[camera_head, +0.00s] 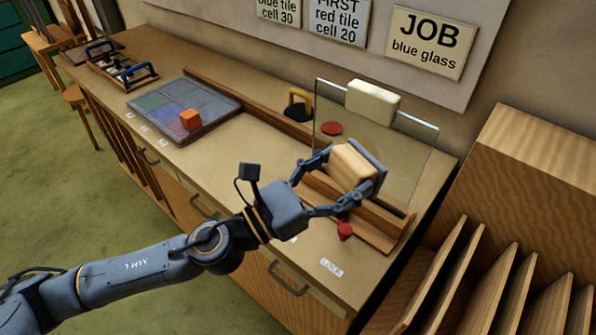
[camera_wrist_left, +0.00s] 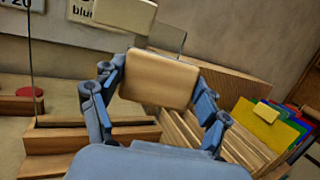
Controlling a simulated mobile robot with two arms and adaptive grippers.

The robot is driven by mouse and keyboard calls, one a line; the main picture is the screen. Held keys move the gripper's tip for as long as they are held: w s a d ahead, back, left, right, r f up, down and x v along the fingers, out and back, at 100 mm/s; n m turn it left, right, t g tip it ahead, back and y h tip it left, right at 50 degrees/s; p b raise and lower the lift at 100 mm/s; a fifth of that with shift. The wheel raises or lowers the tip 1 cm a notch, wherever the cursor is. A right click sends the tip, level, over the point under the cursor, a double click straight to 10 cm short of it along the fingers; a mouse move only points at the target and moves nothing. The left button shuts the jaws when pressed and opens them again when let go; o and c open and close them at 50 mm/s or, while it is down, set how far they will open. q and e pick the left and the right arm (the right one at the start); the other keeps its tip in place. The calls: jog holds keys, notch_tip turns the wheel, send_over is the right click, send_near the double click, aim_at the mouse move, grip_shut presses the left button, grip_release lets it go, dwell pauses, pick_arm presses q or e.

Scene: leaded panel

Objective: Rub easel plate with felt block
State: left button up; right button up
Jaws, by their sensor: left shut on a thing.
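The easel plate (camera_head: 408,152) is a clear glass sheet standing upright on a wooden ledge (camera_head: 362,212) near the bench's right end. My left gripper (camera_head: 346,172) is shut on the felt block (camera_head: 350,163), a tan block with a dark slab at its plate-facing side. The block is in front of the plate's lower middle; I cannot tell whether it touches. In the left wrist view the felt block (camera_wrist_left: 160,80) sits between the two fingers, tilted slightly. A cream block (camera_head: 372,102) shows at the plate's top edge. My right gripper is not in view.
A red knob (camera_head: 345,231) is below my gripper. A slotted wooden rack (camera_head: 540,150) stands at right.

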pick_arm(q)
jog(key=w+a+f+n+t+y, duration=0.4)
jog(key=a+f+t, duration=0.1)
jog(key=a+t, duration=0.2)
jog(key=w+d, duration=0.1)
jog(key=w, duration=0.1)
jog(key=w+d, duration=0.2)
jog(key=w, duration=0.1)
jog(key=shift+d+r, duration=0.15)
jog(key=shift+d, duration=0.05)
jog(key=shift+d, duration=0.1)
dwell(0.8)
jog(key=shift+w+d, duration=0.4)
jog(key=shift+w, duration=0.2)
jog(key=shift+s+d+b, duration=0.25)
jog(key=shift+s+d, duration=0.35)
jog(key=shift+d, duration=0.25)
jog(key=shift+s+d+b, duration=0.25)
jog(key=shift+s+d, duration=0.4)
jog(key=shift+d, duration=0.2)
jog(key=shift+s+d+b, duration=0.25)
jog(key=shift+s+d, duration=0.35)
jog(key=shift+d, duration=0.25)
jog(key=shift+s+d+b, duration=0.25)
jog(key=shift+s+d, duration=0.4)
jog(key=shift+d, duration=0.25)
jog(key=shift+s+d+b, duration=0.25)
jog(key=shift+s+d, duration=0.35)
jog(key=shift+d, duration=0.3)
